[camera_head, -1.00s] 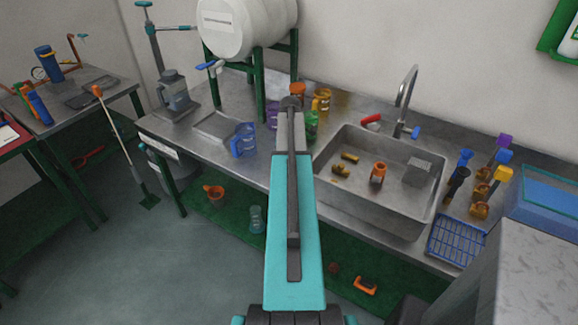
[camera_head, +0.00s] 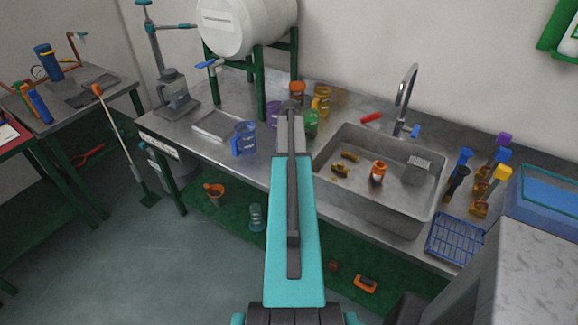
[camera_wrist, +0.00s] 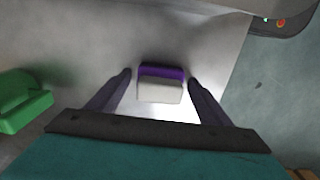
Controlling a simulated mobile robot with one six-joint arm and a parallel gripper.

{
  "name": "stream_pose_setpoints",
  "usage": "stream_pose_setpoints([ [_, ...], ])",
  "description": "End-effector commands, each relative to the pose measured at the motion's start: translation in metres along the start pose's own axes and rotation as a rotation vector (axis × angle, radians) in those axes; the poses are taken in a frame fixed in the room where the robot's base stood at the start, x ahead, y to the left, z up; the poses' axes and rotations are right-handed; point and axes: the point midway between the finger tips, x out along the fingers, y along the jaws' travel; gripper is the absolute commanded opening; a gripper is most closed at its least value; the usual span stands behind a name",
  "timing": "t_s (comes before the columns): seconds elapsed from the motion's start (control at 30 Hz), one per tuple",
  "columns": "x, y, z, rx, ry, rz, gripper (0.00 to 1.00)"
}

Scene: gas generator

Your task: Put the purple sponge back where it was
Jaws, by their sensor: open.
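A purple and white sponge (camera_wrist: 160,92) rests on a grey metal surface in the wrist view, its purple side away from the camera and its white side nearer. My gripper (camera_wrist: 160,77) is open, with one finger on each side of the sponge. A gap shows between each finger and the sponge. In the head view my own arm covers the middle of the picture and hides the gripper and the sponge.
A green object (camera_wrist: 22,101) lies left of my gripper. A dark device (camera_wrist: 283,24) shows at upper right. In the head view, a blue mug (camera_head: 244,139) stands left of my arm, and the sink (camera_head: 340,199), holding an orange bottle (camera_head: 378,172), is to its right.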

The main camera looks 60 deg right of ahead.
Motion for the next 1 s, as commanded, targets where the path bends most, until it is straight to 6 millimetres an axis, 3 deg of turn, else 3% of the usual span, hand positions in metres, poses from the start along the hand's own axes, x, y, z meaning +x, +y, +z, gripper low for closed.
stream_pose_setpoints([
  [0.47,-0.016,0.000,0.000,0.000,0.001,0.001,0.73],
  [1.0,-0.071,0.000,-0.001,-0.001,0.001,0.002,0.73],
])
